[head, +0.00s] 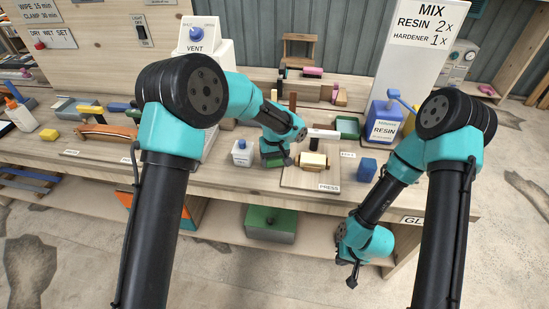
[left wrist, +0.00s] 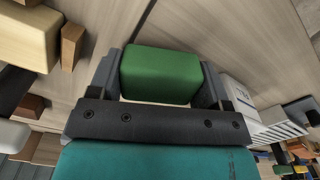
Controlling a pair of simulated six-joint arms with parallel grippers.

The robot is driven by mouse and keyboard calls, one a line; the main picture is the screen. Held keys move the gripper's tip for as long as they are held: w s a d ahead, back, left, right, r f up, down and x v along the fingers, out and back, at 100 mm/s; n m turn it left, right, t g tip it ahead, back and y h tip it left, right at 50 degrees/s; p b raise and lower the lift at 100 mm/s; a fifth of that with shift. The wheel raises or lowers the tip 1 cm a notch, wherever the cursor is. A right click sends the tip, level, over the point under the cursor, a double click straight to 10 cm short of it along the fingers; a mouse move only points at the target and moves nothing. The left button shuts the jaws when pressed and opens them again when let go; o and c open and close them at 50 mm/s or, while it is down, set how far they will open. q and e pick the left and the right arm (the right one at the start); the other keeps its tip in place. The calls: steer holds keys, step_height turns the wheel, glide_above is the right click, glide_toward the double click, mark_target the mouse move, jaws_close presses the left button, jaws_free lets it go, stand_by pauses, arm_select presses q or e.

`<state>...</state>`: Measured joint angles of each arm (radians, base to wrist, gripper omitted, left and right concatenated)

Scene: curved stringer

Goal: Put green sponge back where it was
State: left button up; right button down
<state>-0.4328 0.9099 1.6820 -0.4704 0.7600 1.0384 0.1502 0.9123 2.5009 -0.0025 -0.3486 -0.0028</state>
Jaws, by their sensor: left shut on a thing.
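The green sponge (left wrist: 160,75) is a dark green block between the two fingers of my left gripper (left wrist: 160,82), which is shut on it. In the head view the left gripper (head: 275,160) is low over the bench, just left of the board with the PRESS label, and a strip of the green sponge (head: 273,163) shows under it. I cannot tell if the sponge touches the bench. My right gripper (head: 350,275) hangs low in front of the bench edge, with nothing seen in it; its opening is not clear.
The press board (head: 295,178) with a cream roller stands right of the left gripper. A small white container with a blue top (head: 242,153) is close on its left. A blue block (head: 367,168), a green tray (head: 347,127) and the blue RESIN container (head: 384,121) are further right.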

arm_select(q)
steer(key=shift+f, duration=0.3)
steer(key=o, duration=1)
steer(key=shift+c, duration=0.2)
step_height(320, 180, up, 13)
stand_by(0.5)
